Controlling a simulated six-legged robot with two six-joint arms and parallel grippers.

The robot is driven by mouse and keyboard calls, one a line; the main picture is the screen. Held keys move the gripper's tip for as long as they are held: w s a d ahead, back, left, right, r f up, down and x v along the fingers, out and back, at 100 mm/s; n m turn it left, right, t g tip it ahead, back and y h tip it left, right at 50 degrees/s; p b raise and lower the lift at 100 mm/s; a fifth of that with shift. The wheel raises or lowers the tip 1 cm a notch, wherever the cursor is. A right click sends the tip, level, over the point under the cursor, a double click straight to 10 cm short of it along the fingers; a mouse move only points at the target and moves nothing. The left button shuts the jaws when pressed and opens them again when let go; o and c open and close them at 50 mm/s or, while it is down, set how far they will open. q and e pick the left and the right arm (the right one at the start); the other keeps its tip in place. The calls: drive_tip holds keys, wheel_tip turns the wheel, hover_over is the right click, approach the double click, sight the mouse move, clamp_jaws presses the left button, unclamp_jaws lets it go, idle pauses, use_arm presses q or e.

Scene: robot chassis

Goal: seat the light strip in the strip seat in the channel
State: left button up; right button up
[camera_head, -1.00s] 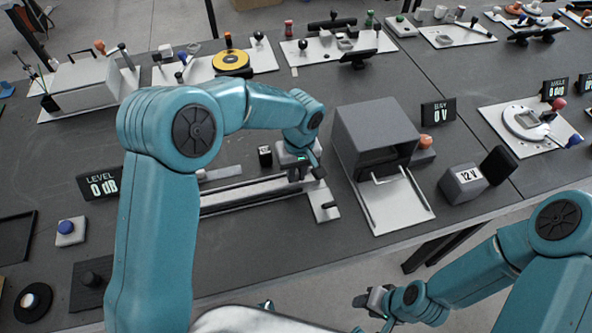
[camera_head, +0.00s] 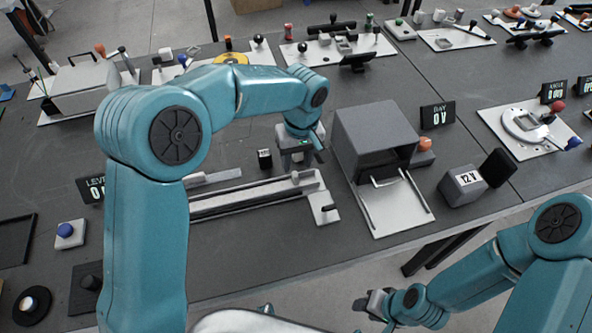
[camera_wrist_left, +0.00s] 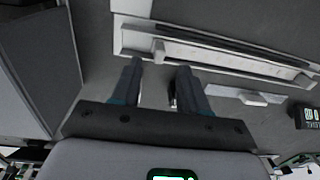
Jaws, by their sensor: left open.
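The channel (camera_head: 323,205) is a long, pale, low fixture across the middle of the table. A long pale bar (camera_head: 245,194), apparently the light strip, lies along it, with a small upright post (camera_head: 296,178) near its right end. The wrist view shows the bar (camera_wrist_left: 225,58) with a post near each end, beside a dark slot. I cannot tell how deep it sits. My left gripper (camera_head: 297,164) is open and empty, just behind the channel's right end; its spread fingers (camera_wrist_left: 158,68) show in the wrist view. My right gripper (camera_head: 372,303) hangs off the table's front edge; its jaws are unclear.
A grey box-shaped bay (camera_head: 375,130) with a pale front plate stands right of the channel. My left arm hides the channel's left end.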

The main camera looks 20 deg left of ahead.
use_arm(q)
drive_tip(key=r, duration=0.5)
drive_tip(key=shift+w+d+r, duration=0.1)
drive_tip(key=shift+d+r, duration=0.1)
drive_tip(key=shift+r, duration=0.2)
drive_tip(key=shift+r, duration=0.1)
